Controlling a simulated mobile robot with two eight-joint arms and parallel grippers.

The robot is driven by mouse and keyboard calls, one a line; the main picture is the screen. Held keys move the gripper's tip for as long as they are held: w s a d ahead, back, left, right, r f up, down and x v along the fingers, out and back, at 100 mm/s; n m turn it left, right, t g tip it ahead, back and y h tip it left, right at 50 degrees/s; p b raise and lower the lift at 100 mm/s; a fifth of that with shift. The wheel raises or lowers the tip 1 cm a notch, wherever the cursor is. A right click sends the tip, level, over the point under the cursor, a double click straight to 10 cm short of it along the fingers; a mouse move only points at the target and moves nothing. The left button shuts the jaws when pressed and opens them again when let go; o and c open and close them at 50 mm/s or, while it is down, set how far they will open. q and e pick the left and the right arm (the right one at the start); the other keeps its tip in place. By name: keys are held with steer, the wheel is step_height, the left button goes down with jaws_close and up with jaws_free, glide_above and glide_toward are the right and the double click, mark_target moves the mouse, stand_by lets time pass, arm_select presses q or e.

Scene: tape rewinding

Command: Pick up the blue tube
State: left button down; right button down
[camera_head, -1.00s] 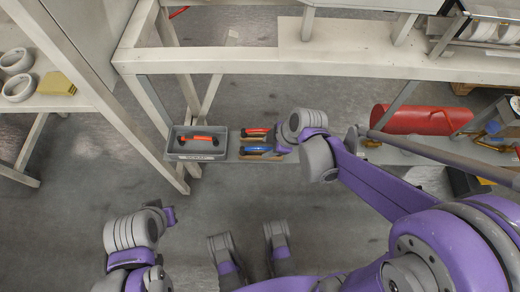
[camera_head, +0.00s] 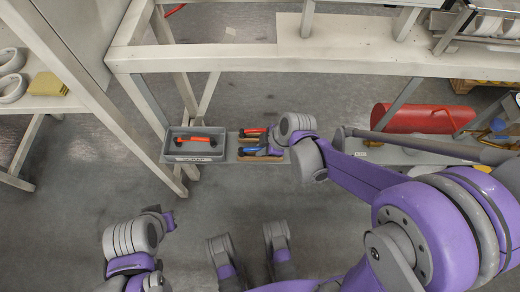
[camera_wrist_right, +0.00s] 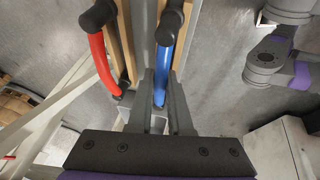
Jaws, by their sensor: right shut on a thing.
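The blue tube (camera_head: 249,151) has dark end caps and lies over a wooden holder on the low shelf in the head view. In the right wrist view the blue tube (camera_wrist_right: 162,76) runs between the fingers of my right gripper (camera_wrist_right: 160,98). My right gripper (camera_head: 270,150) is shut on it, near one end. The tube still appears to be at its holder; I cannot tell if it is lifted clear. My left gripper (camera_head: 168,219) is at the lower left, away from the shelf; its fingers do not show clearly.
A red tube (camera_wrist_right: 101,60) lies on a wooden holder beside the blue one. A grey bin (camera_head: 170,147) with an orange-red tube (camera_head: 194,139) stands left of the holders. Frame posts and a beam (camera_head: 230,59) surround the shelf. A red cylinder (camera_head: 415,118) lies to the right.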

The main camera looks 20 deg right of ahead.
mark_target(261, 148)
stand_by(0.4)
